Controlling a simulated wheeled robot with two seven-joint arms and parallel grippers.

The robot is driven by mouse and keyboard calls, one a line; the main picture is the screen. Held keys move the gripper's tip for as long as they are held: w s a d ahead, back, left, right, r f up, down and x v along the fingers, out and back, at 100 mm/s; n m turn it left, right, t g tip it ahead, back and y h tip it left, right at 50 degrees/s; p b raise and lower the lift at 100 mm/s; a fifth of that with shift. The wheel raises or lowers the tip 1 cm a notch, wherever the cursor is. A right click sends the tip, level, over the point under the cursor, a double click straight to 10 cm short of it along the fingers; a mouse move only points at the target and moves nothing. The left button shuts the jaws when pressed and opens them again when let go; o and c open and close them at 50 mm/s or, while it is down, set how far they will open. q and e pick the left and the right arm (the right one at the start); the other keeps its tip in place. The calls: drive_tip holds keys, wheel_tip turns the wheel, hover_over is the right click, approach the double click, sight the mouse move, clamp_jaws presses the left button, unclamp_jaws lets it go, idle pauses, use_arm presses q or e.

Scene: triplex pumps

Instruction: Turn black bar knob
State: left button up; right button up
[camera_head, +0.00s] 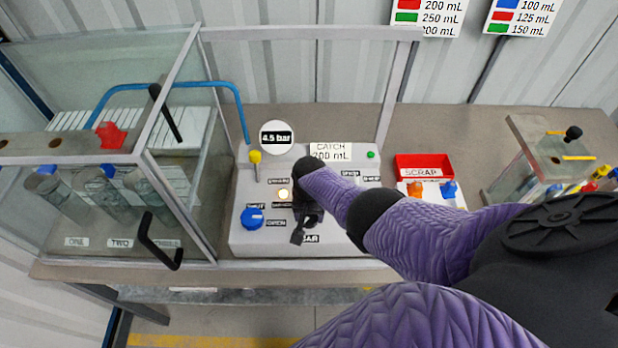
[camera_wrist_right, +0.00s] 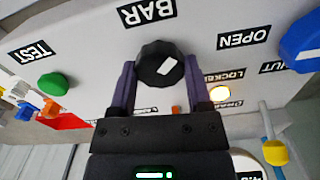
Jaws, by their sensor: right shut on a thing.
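The black bar knob (camera_wrist_right: 157,64) sits on the white panel (camera_wrist_right: 90,30) close to the BAR label, with a white mark on its face. My right gripper (camera_wrist_right: 159,80) has one finger on each side of the knob and is shut on it. In the head view my right gripper (camera_head: 305,226) is over the panel just above the BAR label (camera_head: 311,239), and it and the wrist hide the knob there. The gauge (camera_head: 277,137) behind the panel reads 4.5 bar. My left gripper is not in view.
A blue knob (camera_head: 252,218), a lit yellow lamp (camera_head: 283,195) and a yellow-tipped lever (camera_head: 255,157) are left of my gripper. A glass cabinet (camera_head: 175,150) with a black handle stands left. A red scrap tray (camera_head: 424,160) is right. A frame post (camera_head: 393,90) rises behind.

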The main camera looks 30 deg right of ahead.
sight(309, 216)
drive_tip(key=shift+w+r, duration=0.1)
drive_tip(key=o, duration=1.3)
wheel_tip(309, 216, up, 10)
drive_tip(key=p, duration=0.7)
